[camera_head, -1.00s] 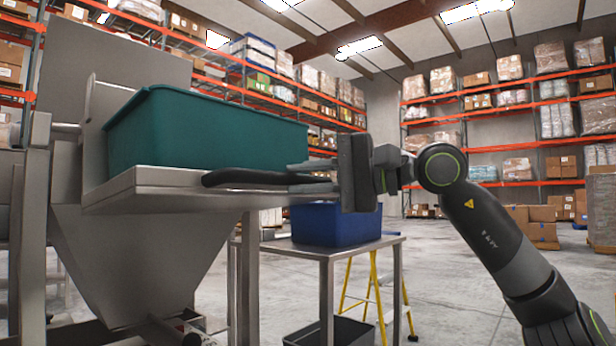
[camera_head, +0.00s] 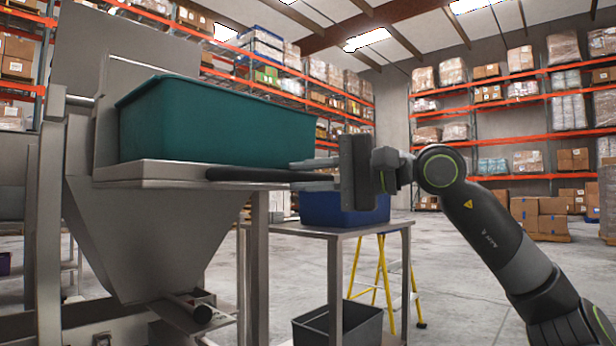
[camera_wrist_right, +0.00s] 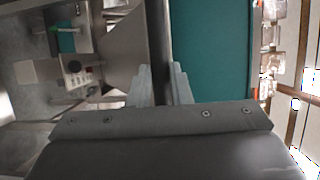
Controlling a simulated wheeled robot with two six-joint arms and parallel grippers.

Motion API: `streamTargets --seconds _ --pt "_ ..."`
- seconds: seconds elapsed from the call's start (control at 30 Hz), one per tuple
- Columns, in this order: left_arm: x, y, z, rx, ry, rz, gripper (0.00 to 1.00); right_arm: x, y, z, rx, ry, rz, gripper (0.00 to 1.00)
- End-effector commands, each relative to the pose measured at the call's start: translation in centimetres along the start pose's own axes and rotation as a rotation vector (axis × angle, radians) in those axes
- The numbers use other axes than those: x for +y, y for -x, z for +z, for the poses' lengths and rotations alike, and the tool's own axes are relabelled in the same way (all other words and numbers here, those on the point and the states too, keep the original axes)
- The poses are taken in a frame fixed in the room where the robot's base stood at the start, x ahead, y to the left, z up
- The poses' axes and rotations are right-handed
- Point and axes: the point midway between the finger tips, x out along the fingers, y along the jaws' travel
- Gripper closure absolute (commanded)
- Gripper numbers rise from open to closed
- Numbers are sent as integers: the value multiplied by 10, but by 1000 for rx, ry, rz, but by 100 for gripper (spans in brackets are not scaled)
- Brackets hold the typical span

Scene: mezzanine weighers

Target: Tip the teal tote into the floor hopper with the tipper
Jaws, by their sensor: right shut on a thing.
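The teal tote (camera_head: 215,125) sits upright on the tipper's grey metal platform (camera_head: 140,173), beside an upright plate at its left; its inside is hidden. It also shows in the right wrist view (camera_wrist_right: 210,55). A dark bar (camera_head: 250,174) runs along the platform's front edge. My right gripper (camera_head: 315,176) is shut on the bar near its right end; the fingers show on either side of it in the wrist view (camera_wrist_right: 160,85). A grey metal hopper (camera_head: 150,235) tapers downward below the platform. My left gripper is not in view.
A steel table (camera_head: 350,230) with a blue tote (camera_head: 345,208) stands behind the platform's right end. A dark bin (camera_head: 335,325) is under it, and a yellow stepladder (camera_head: 382,280) is behind. Open concrete floor (camera_head: 470,260) lies to the right. Pallet racks line the walls.

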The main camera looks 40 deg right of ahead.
Motion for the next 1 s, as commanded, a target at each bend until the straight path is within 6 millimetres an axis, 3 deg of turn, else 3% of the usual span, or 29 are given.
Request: streamTargets --seconds 0.03,0.57,0.6,0.73,1.0 --pt "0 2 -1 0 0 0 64 12 -4 2 -7 -2 32 100" --pt "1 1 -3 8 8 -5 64 16 -5 3 -13 -6 35 100" --pt "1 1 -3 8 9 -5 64 16 -5 3 -13 -6 35 77" --pt "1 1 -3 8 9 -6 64 15 -5 2 -11 -5 34 60" --pt "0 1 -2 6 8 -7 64 13 -4 1 -7 -3 29 60"
